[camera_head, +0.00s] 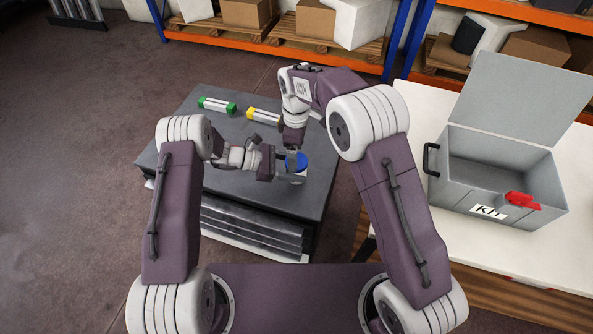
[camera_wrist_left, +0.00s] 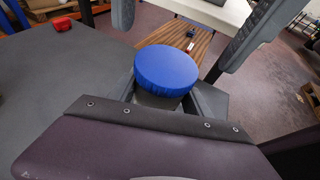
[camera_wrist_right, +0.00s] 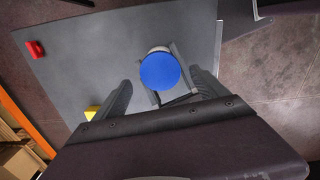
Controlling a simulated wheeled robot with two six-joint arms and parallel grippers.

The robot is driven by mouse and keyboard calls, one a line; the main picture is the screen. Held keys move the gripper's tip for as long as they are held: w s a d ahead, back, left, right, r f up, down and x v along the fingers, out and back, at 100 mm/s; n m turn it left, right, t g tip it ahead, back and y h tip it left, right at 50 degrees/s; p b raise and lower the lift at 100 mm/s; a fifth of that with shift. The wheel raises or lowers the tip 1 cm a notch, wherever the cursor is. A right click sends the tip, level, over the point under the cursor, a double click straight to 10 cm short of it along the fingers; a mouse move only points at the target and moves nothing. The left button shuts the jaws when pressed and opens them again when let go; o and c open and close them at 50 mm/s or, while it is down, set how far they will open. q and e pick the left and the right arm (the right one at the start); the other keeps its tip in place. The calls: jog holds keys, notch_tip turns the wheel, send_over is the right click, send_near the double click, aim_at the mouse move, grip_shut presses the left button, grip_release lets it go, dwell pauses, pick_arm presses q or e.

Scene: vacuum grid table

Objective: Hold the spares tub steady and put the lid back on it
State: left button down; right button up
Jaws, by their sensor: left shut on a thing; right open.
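The blue lid (camera_head: 297,160) lies on top of the spares tub (camera_head: 294,178) near the right side of the dark table. In the left wrist view the lid (camera_wrist_left: 166,70) looks about level, with the pale tub body (camera_wrist_left: 157,101) under it. I cannot tell whether it is fully seated. My left gripper (camera_head: 284,174) is shut on the tub's sides, below the lid. My right gripper (camera_wrist_right: 162,92) is open above, its fingers spread on either side of the lid (camera_wrist_right: 160,71) and apart from it.
A green-ended part (camera_head: 217,106) and a yellow-ended part (camera_head: 264,117) lie on the table's far side. A red-ended part (camera_wrist_right: 36,49) shows in the right wrist view. An open grey kit box (camera_head: 493,177) stands on the white table at right. The dark table's left part is clear.

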jog(key=shift+r, duration=0.6)
jog(key=shift+c, duration=1.3)
notch_tip(320, 180, up, 4)
jog(key=m, duration=0.6)
notch_tip(320, 180, down, 8)
jog(key=shift+f, duration=0.1)
